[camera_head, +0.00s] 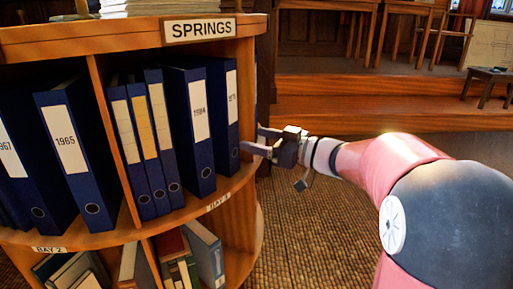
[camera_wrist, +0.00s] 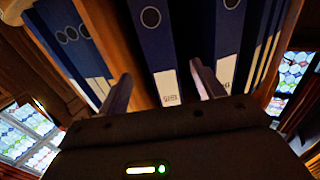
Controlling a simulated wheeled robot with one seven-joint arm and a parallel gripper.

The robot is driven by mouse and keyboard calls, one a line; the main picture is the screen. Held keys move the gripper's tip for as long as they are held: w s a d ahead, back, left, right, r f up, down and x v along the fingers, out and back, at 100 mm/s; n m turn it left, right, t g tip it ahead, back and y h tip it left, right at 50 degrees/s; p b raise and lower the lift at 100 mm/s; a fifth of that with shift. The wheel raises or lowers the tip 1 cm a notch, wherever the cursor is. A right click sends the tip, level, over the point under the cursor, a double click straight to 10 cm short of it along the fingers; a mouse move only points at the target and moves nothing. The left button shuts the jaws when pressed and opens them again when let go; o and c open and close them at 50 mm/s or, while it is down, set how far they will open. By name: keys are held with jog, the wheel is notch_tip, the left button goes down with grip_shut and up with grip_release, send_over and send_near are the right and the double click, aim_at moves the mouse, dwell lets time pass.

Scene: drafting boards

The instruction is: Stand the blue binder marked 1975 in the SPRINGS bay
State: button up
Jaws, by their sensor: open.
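A blue binder (camera_head: 223,105) with a white label, its date small but looking like 1975, stands upright at the right end of the bay under the SPRINGS sign (camera_head: 200,29). In the wrist view, which is upside down, this binder (camera_wrist: 157,45) shows between my fingers, beside the wooden divider (camera_wrist: 108,40). My gripper (camera_head: 253,138) is open and empty at the bay's right edge. One finger shows on each side of the spine in the wrist view (camera_wrist: 162,82); I cannot tell whether either touches it.
A binder marked 1984 or similar (camera_head: 195,120) stands to the left, with thinner binders (camera_head: 160,120) beyond. Past a divider stands a binder marked 1965 (camera_head: 68,150). The lower shelf holds books (camera_head: 207,250). Woven floor (camera_head: 310,230) lies open to the right.

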jog(key=d+r+m+t+h, duration=0.4)
jog(key=d+m+t+h, duration=0.25)
jog(key=h, duration=0.25)
jog(key=s+d+f+m+h, duration=0.2)
jog(key=s+d+m+h, duration=0.1)
jog(key=s+d+h, duration=0.25)
jog(key=s+a+f+m+g, duration=0.1)
jog(key=s+f+g, duration=0.4)
jog(key=s, duration=0.6)
jog(key=s+a+f+g, duration=0.2)
jog(key=s+f+g, duration=0.4)
jog(key=s+f, duration=0.4)
jog(key=shift+s+a+f+m, duration=0.2)
jog(key=shift+s+a+m, duration=0.2)
jog(key=shift+s, duration=0.8)
jog(key=shift+h, duration=0.25)
notch_tip(320, 180, up, 11)
jog(key=p, duration=1)
jog(key=shift+p, duration=0.35)
jog(key=shift+f, duration=0.1)
